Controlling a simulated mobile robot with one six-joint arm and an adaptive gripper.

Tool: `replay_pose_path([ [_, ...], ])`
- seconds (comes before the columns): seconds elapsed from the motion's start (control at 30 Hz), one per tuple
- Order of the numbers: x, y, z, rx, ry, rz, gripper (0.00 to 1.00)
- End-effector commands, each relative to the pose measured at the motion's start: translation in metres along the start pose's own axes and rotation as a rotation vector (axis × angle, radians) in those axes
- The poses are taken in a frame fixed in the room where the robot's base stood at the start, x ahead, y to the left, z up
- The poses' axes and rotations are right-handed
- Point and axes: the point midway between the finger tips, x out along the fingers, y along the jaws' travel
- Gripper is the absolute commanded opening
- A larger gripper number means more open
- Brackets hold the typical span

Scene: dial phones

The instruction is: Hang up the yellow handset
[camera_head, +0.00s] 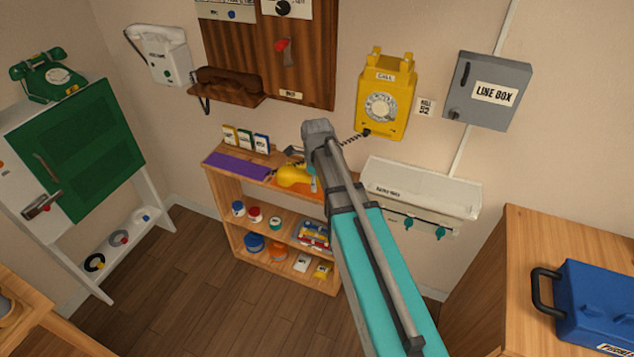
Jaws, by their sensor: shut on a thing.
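The yellow wall phone (384,100) hangs on the back wall, and its cradle hooks on top are empty. A dark coiled cord runs from its lower left side down behind my arm. The yellow handset (292,177) is at the right end of the shelf top, just left of my arm. My gripper (309,172) is at the handset's right part and shut on it; my arm hides most of the fingers and that end of the handset. I cannot tell whether the handset touches the shelf.
The wooden shelf (228,186) bears a purple mat and small boxes. A grey line box (487,91) is right of the phone, a white wall ledge (423,186) below. Brown (228,84), white (160,55) and green (47,74) phones are left. A blue toolbox (598,303) stands right.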

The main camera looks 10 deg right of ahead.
Motion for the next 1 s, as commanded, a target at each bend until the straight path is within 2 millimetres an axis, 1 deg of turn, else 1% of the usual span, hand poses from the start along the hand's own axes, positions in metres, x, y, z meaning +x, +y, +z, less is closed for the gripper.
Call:
replay_pose_path([
  [0.27, -0.002, 0.0, 0.0, 0.0, 0.0, 0.0, 0.0],
  [0.6, -0.024, 0.0, 0.0, 0.0, 0.0, 0.0, 0.0],
  [0.7, -0.028, 0.0, 0.0, 0.0, 0.0, 0.0, 0.0],
  [1.0, -0.027, 0.0, 0.0, 0.0, 0.0, 0.0, 0.0],
])
